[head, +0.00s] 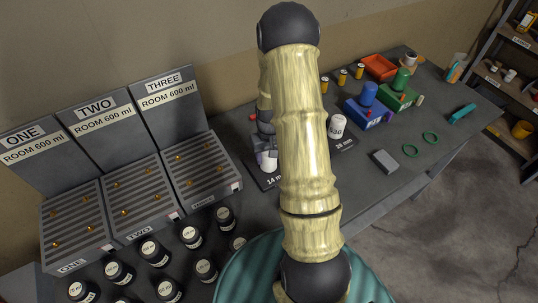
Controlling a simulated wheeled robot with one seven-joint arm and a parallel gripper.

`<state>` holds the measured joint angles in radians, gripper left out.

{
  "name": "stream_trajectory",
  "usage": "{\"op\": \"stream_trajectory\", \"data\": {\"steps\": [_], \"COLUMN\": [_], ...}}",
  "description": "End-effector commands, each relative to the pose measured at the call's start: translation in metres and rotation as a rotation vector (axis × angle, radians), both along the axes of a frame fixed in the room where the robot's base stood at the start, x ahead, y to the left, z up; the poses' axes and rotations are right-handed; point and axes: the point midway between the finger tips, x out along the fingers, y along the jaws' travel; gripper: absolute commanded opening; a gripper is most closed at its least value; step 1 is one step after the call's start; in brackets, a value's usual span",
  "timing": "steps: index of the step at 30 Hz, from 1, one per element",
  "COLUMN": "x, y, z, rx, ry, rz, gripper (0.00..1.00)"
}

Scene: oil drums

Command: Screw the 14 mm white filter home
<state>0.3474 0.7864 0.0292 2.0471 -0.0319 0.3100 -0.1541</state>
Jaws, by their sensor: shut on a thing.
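My gripper (265,154) is low over the dark table, left of my arm, and is shut on a white filter (268,164). The filter is small in the picture and partly covered by the gripper. It is just above a dark plate (263,182) marked 14 mm. The seat under the filter is hidden, so I cannot tell how far the filter is screwed in. A second white filter (337,126) stands to the right of my arm, by a plate marked 28 mm.
Three grey ribbed trays (192,172) with signs ONE, TWO and THREE stand at left. Several black bottles (191,236) stand in front. Blue (368,110) and green (399,93) blocks, a red tray (379,67), green rings (411,150) and a grey block (385,161) lie at right.

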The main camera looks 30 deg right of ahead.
Motion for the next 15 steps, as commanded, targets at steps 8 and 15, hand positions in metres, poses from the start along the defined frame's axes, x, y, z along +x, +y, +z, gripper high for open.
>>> {"op": "stream_trajectory", "data": {"steps": [8,15], "x": [0.0,0.0], "y": [0.0005,0.0011], "z": [0.0002,0.0], "rx": [0.001,0.0], "ry": [0.0,0.0], "rz": [-0.05,-0.229], "gripper": [0.21,0.21]}}
